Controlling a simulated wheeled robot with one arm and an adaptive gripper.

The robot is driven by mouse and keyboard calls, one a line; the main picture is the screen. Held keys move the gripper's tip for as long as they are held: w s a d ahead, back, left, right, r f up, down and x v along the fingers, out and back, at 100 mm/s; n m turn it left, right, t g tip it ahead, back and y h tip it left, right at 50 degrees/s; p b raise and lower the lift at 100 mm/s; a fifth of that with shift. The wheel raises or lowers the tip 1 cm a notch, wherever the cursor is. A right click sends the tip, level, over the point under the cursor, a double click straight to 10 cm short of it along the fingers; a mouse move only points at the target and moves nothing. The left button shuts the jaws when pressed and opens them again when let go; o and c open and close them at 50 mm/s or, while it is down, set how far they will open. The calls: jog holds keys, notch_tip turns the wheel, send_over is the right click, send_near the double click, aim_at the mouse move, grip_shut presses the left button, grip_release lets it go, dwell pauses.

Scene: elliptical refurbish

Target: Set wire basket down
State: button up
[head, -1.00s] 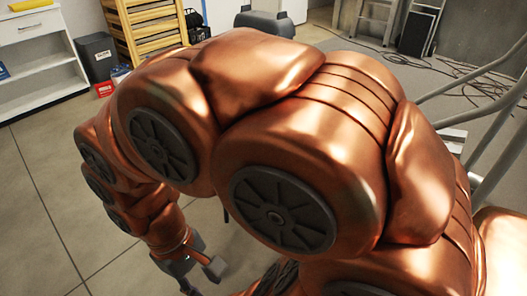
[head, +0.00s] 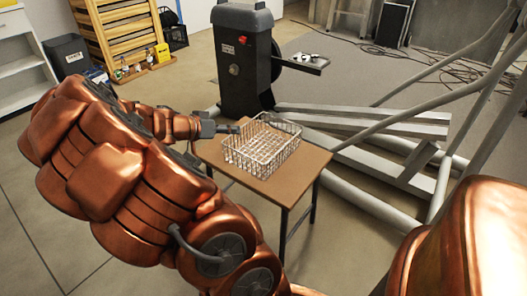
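The white wire basket (head: 262,158) is upright over the small brown-topped table (head: 285,192), at the table's far part. It looks level and empty. The frame does not settle whether its bottom touches the top or hangs just above. My gripper (head: 236,129) is at the basket's upper left rim, reaching in from the left, with its dark fingers at or against the wire. The fingers are small here, and I cannot tell whether they are closed on the rim.
A dark grey machine (head: 243,60) with a small side tray (head: 302,64) stands behind the table. Grey metal beams and tubes (head: 375,150) lie to the right. A wooden rack (head: 120,35) and a dark bin (head: 68,55) stand at the back left. The table's front part is bare.

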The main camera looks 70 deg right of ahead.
jog(key=w+d+f+m+h, duration=0.1)
jog(key=w+d+f, duration=0.25)
jog(key=d, duration=0.25)
jog(key=m+t+h+b, duration=0.1)
jog(key=t+b, duration=0.1)
send_near(242, 127)
jog(key=d, duration=0.2)
jog(key=shift+f+b+x, duration=0.15)
jog(key=shift+b+x, duration=0.15)
jog(key=shift+x, duration=1.7)
jog(key=shift+f+b+x, duration=0.15)
jog(key=shift+b+x, duration=0.15)
jog(key=shift+x, duration=1.7)
jog(key=shift+s+a, duration=0.1)
jog(key=shift+a, duration=0.05)
grip_shut()
